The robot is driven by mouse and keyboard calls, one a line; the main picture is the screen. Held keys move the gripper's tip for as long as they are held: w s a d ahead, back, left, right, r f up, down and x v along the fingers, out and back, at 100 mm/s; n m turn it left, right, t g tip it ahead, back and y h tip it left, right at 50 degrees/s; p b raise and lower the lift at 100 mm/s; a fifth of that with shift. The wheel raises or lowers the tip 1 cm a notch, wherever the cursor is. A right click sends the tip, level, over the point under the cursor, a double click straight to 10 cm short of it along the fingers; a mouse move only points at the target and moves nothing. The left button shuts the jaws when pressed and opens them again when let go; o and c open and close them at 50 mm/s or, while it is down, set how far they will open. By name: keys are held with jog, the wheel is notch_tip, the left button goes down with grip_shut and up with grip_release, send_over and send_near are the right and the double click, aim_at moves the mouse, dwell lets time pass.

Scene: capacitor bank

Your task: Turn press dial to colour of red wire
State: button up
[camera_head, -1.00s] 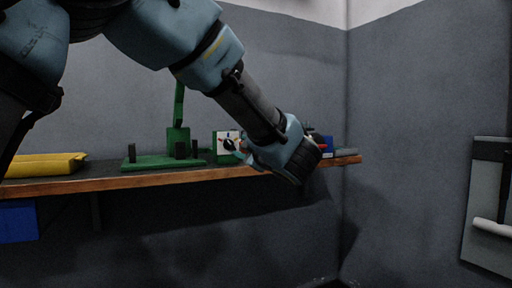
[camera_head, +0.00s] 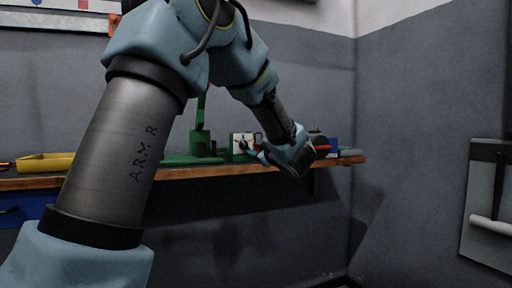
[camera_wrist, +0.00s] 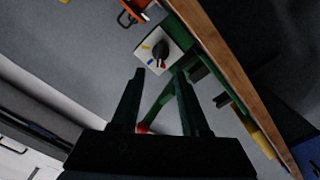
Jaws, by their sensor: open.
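The press dial is a black knob (camera_wrist: 160,47) on a white plate (camera_wrist: 143,55) with small yellow, blue and red marks. I cannot tell for sure which mark it points to. In the head view the plate (camera_head: 237,138) stands on the shelf, right of the green press (camera_head: 199,143). My gripper (camera_wrist: 159,73) is open and empty, with its fingertips just short of the plate's edge in the wrist view. In the head view my wrist hides part of the area right of the dial. I cannot make out a red wire clearly.
The press's green lever ends in a red ball (camera_wrist: 143,128), seen between my fingers. A wooden shelf edge (camera_wrist: 227,66) runs alongside. An orange-red item (camera_wrist: 138,6) is near the top.

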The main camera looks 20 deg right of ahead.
aim_at(246, 145)
jog(key=w, duration=0.6)
jog(key=w+a, duration=0.1)
jog(key=w, duration=0.1)
jog(key=shift+w+a, duration=0.1)
jog(key=shift+w, duration=0.3)
jog(key=shift+c, duration=0.2)
grip_shut()
